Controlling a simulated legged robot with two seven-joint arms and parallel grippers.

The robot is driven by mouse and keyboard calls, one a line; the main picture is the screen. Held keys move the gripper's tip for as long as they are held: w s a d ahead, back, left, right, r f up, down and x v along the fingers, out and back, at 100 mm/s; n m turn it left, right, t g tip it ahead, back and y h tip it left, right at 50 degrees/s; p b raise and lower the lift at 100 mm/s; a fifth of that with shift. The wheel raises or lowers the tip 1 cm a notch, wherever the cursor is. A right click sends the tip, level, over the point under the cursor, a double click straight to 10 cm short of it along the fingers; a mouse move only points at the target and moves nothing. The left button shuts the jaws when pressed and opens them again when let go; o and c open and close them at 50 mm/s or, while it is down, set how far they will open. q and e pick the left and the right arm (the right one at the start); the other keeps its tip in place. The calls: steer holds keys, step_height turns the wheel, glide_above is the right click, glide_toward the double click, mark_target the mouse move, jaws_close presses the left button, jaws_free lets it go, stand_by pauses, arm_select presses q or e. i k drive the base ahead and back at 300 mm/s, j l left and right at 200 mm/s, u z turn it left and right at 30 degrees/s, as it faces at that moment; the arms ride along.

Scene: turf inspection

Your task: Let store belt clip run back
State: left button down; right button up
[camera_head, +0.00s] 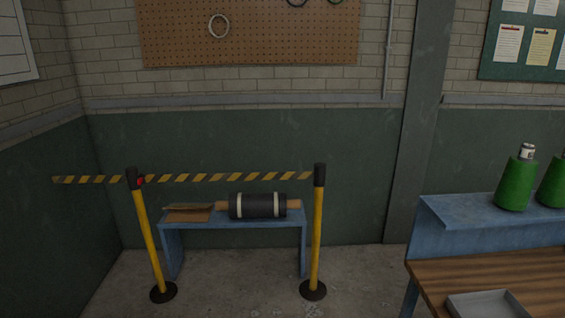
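A black and yellow striped belt (228,178) runs level from the head of the right yellow post (317,235) to the left yellow post (148,235). A striped stretch (90,180) also goes on left from that post, ending near the left wall; whether it is fixed there I cannot tell. Neither gripper is in view.
Behind the belt, a blue bench (235,222) holds a black roll (258,206) with pale bands and a flat brown piece (188,212). At right, a wooden table (490,275) bears a grey tray (485,304). Green cones (516,186) stand on a blue shelf. Floor between the posts is clear.

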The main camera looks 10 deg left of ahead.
mark_target(142, 179)
steer(key=i+j+u, duration=0.2)
steer(key=i, duration=0.4)
steer(key=i+l+u, duration=0.2)
steer(key=i, duration=0.35)
steer(key=i+u, duration=0.2)
steer(key=i, duration=0.4)
steer(key=i+l+u, duration=0.2)
steer(key=i, duration=0.4)
steer(key=i+j+u, duration=0.1)
steer(key=i+j, duration=0.2)
steer(key=i, duration=0.25)
steer(key=i+j+u, duration=0.15)
steer(key=i, duration=0.4)
steer(key=i+j+u, duration=0.1)
steer(key=i+j, duration=0.15)
steer(key=i, duration=0.3)
